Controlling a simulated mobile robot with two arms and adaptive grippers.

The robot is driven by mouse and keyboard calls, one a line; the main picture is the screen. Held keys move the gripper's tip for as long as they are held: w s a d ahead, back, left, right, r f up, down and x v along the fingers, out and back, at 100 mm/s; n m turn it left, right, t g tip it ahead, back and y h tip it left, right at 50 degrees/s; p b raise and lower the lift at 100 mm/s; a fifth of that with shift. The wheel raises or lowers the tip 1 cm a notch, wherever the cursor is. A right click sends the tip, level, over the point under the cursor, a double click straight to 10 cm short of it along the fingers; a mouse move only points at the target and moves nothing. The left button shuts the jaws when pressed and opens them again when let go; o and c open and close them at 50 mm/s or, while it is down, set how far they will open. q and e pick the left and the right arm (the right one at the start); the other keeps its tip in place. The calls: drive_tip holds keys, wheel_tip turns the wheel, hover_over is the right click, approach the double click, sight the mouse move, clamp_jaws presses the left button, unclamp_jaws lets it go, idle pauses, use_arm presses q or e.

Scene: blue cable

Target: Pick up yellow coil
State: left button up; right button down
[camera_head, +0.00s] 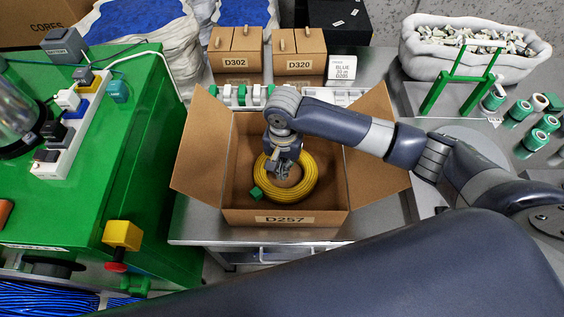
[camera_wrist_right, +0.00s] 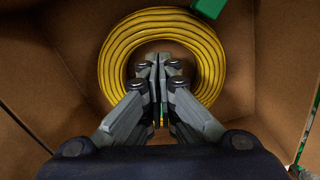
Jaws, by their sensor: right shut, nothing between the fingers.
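The yellow coil (camera_head: 305,189) lies flat in the open cardboard box D257 (camera_head: 285,217). It also shows in the right wrist view (camera_wrist_right: 118,50), with part of its near side hidden by my fingers. My right gripper (camera_head: 285,172) reaches down into the box over the coil. In the right wrist view its fingers (camera_wrist_right: 158,66) are together with nothing between them, in front of the coil's centre opening. I cannot tell whether they touch the coil. A small green piece (camera_head: 256,193) is at the coil's edge. My left gripper is not in view.
The box flaps (camera_head: 201,160) stand spread open on both sides. Boxes D302 (camera_head: 236,62) and D320 (camera_head: 298,66) stand behind. A green machine (camera_head: 125,190) is at the left. A green stand (camera_head: 437,95) and several green spools (camera_head: 534,139) are at the right.

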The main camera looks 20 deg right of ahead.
sight(278, 194)
wheel_tip(278, 194, down, 7)
drive_tip(key=shift+w+r, duration=0.15)
drive_tip(key=shift+r, duration=0.05)
idle(0.3)
drive_tip(key=shift+r+p, duration=0.15)
drive_tip(key=shift+p, duration=0.15)
drive_tip(key=s+a+p, duration=0.1)
drive_tip(key=p, duration=0.2)
drive_tip(key=s+p, duration=0.2)
drive_tip(key=p, duration=0.2)
drive_tip(key=shift+a+r, duration=0.15)
drive_tip(key=shift+a, duration=0.25)
drive_tip(key=shift+s+a+p, duration=0.4)
drive_tip(key=shift+s+p, duration=0.2)
drive_tip(key=shift+p, duration=0.05)
drive_tip(key=shift+s+a+f, duration=0.2)
drive_tip(key=shift+s, duration=0.2)
drive_tip(key=shift+w+f, duration=0.1)
drive_tip(key=shift+d, duration=0.1)
drive_tip(key=shift+w, duration=0.1)
